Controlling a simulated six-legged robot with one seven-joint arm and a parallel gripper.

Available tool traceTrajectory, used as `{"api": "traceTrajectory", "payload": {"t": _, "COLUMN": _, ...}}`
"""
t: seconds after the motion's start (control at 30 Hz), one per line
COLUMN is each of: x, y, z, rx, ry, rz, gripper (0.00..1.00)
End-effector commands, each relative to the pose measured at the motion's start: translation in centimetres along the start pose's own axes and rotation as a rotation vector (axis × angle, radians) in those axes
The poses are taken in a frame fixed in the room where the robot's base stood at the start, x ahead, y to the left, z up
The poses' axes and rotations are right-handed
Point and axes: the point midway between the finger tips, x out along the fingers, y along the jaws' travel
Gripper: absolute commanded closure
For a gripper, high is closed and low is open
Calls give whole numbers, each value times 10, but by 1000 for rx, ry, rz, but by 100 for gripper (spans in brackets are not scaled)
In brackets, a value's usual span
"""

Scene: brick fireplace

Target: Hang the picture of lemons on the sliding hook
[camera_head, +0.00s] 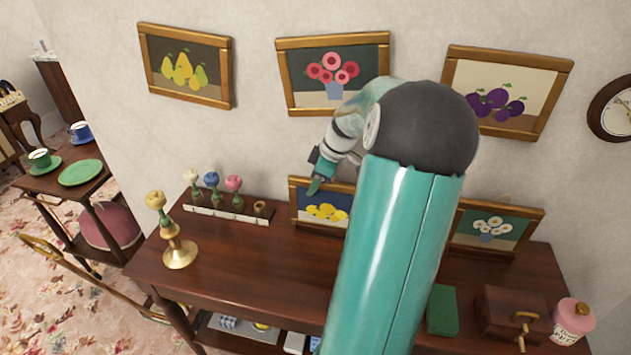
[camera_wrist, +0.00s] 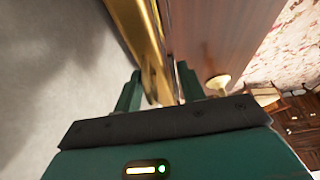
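The picture of lemons (camera_head: 336,213), gold-framed with yellow lemons on a dark ground, leans upright against the wall on the dark wooden sideboard. My arm covers its right part. My gripper (camera_head: 316,176) is at its upper edge in the head view. In the wrist view, the two green fingers of my gripper (camera_wrist: 159,90) stand apart, one on each side of the gold frame (camera_wrist: 143,38). The fingers look open around the frame edge; whether either touches it is hard to tell. No sliding hook can be made out; my arm hides part of the wall.
Pear (camera_head: 185,68), flower (camera_head: 332,72) and plum (camera_head: 505,92) pictures hang above. A daisy picture (camera_head: 492,226) leans at right. A green book (camera_head: 443,311), wooden box and pink jar sit right.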

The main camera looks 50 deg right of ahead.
Motion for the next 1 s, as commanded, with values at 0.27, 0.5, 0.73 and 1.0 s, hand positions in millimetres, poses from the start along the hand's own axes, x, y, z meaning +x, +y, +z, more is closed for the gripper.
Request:
{"api": "traceTrajectory", "payload": {"t": 0.27, "x": -13, "y": 1, "z": 0, "rx": 1, "ry": -1, "rz": 4, "gripper": 60}}
{"api": "traceTrajectory", "payload": {"t": 0.5, "x": -65, "y": -1, "z": 1, "rx": 0, "ry": -2, "rz": 6, "gripper": 60}}
{"api": "traceTrajectory", "payload": {"t": 0.73, "x": -113, "y": -2, "z": 0, "rx": -1, "ry": -1, "rz": 4, "gripper": 60}}
{"api": "traceTrajectory", "payload": {"t": 1.0, "x": -138, "y": -2, "z": 0, "rx": 0, "ry": 0, "rz": 1, "gripper": 60}}
